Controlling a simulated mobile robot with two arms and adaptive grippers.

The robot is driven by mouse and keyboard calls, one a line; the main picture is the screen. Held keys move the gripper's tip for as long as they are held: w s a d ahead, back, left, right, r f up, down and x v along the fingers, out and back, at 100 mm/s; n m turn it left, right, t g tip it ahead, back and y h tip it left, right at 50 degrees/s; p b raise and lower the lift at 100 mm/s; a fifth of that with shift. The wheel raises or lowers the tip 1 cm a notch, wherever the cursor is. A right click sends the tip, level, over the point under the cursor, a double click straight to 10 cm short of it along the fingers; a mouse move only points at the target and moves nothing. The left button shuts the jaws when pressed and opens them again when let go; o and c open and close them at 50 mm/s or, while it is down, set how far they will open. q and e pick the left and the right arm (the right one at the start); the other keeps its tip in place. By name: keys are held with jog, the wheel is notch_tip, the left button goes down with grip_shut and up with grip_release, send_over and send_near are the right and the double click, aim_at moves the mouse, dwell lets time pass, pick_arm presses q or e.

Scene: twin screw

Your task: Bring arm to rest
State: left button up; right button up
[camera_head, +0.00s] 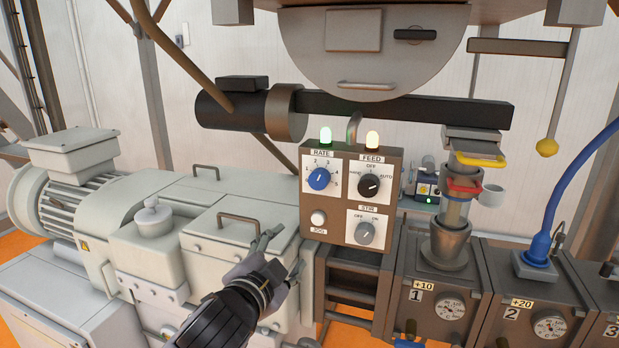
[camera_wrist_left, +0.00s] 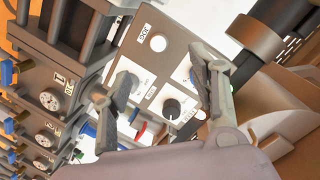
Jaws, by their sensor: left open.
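My left gripper (camera_head: 280,258) is open and empty in the head view, in front of the white machine housing and just left below the control panel. In the left wrist view its two fingers (camera_wrist_left: 165,88) stand apart with the panel between and beyond them. The brown control panel (camera_head: 331,246) carries a blue RATE knob (camera_head: 318,178), a black FEED knob (camera_head: 369,185), a grey STIR knob (camera_head: 366,233) and a white JOG button (camera_head: 318,217). My right gripper is not in view.
Numbered dark units (camera_head: 436,294) with gauges stand at the right. A glass feeder with a red handle (camera_head: 464,186) rises above unit 1. A blue hose (camera_head: 577,178) runs to unit 2. The white gearbox (camera_head: 205,262) and motor (camera_head: 75,185) fill the left.

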pick_arm(q)
jog(key=s+a+f+n+g+y, duration=0.1)
jog(key=s+a+f+n+g, duration=0.25)
jog(key=s+f, duration=0.45)
jog(key=s+a+f+n+g+y, duration=0.2)
jog(key=s+a+f+n, duration=0.15)
jog(key=f, duration=0.95)
jog(key=s+a+f+n+g, duration=0.1)
jog(key=s+a+f+g, duration=0.2)
jog(key=s, duration=0.4)
jog(key=s+a+f+n+g+y, duration=0.1)
jog(key=s+a+f, duration=0.1)
jog(key=s+f, duration=0.4)
jog(key=s+a+f+n+g, duration=0.1)
jog(key=s+a+f+g, duration=0.15)
jog(key=s, duration=0.55)
notch_tip(320, 180, down, 30)
jog(key=f+g+b, duration=0.1)
jog(key=b, duration=0.4)
jog(key=s+a+f+b, duration=0.1)
jog(key=s+f+b, duration=0.1)
jog(key=s+f, duration=0.7)
jog(key=s+a+f+g+b, duration=0.1)
jog(key=s+a+f+b, duration=0.1)
jog(key=s+f, duration=0.7)
notch_tip(320, 180, down, 4)
jog(key=shift+a+r+b, duration=0.15)
jog(key=shift+r+b, duration=0.1)
jog(key=shift+b, duration=0.2)
